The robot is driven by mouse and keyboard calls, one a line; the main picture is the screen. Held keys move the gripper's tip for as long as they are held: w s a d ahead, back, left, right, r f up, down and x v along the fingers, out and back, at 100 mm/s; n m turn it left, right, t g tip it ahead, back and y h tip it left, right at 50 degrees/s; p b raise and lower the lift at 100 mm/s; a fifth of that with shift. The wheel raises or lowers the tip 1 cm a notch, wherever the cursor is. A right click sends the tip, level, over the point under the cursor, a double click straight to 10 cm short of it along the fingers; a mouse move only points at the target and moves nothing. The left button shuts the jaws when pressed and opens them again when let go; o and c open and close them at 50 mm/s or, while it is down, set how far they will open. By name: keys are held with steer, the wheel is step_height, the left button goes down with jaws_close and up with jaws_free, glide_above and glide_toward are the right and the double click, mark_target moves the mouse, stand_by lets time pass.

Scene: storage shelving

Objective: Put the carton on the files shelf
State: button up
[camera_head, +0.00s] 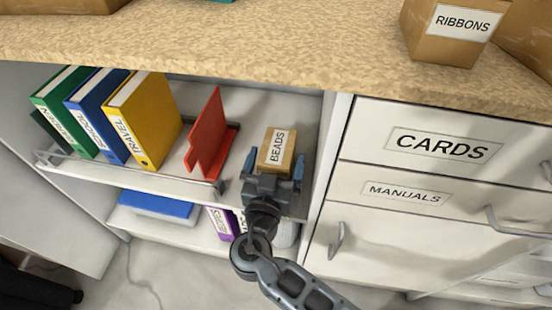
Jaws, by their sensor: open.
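A small brown carton labelled BEADS (289,158) stands upright on the upper shelf (155,184), at its right end beside the cabinet wall. My gripper (274,168) is open, with its blue-tipped fingers to the left and right of the carton's lower part. Whether the fingers touch the carton cannot be told. The gripper body hides the carton's base. The same shelf holds green, blue and yellow binders (142,120) at the left. Another brown carton labelled RIBBONS (445,45) stands on the countertop at the upper right.
A red bookend (207,138) stands between the binders and the BEADS carton. A low rail (130,172) runs along the shelf front. A lower shelf holds a blue item (156,205) and a purple binder (219,223). Drawers labelled CARDS (440,146) and MANUALS (405,193) are at right.

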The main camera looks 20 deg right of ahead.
steer(key=v, duration=1.1)
steer(key=shift+s+a, duration=0.2)
steer(key=shift+s, duration=0.05)
